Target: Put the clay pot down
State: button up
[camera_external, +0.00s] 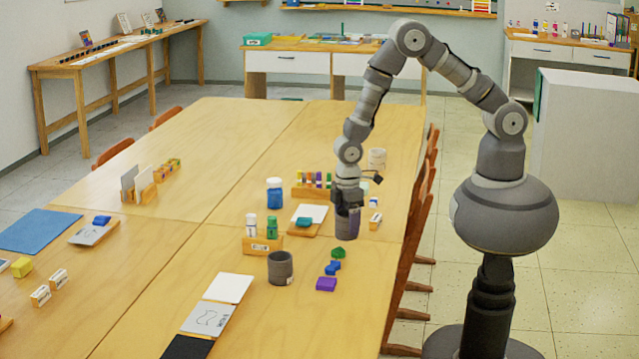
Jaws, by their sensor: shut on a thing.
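My gripper (347,208) points straight down over the right part of the table. It is shut on a dark grey-brown pot (346,230), taken to be the clay pot. The fingers hide the pot's upper part. The pot is upright, at or just above the table top; I cannot tell whether its base touches. A similar dark grey cup (280,269) stands apart, nearer the camera and to the left.
Green, blue and purple blocks (327,284) lie in front. A small labelled box (375,221) stands to the right. Bare table (290,325) lies near the front.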

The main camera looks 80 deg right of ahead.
jog(key=s+a+n, duration=0.2)
jog(key=s+a, duration=0.2)
jog(key=a, duration=0.5)
jog(key=s+a+n, duration=0.3)
jog(key=s+a, duration=0.1)
jog(key=a, duration=0.4)
jog(key=shift+a+r+n, duration=0.2)
jog(key=shift+a+n, duration=0.1)
jog(key=shift+a, duration=0.1)
jog(key=shift+w, duration=0.1)
jog(key=w+a+b, duration=0.1)
jog(key=w+a, duration=0.2)
jog(key=w, duration=0.1)
jog(key=w+a+f+b, duration=0.1)
jog(key=w+a+b, duration=0.1)
jog(key=w+a, duration=0.1)
jog(key=w+a+b, duration=0.2)
jog(key=w+a, duration=0.2)
jog(key=shift+w+a+f, duration=0.3)
jog(key=shift+w+f, duration=0.05)
notch_tip(320, 180, down, 4)
jog(key=shift+r+b, duration=0.2)
jog(key=shift+b, duration=0.75)
jog(key=shift+r, duration=0.15)
jog(key=o, duration=1.2)
jog(key=shift+c, duration=0.2)
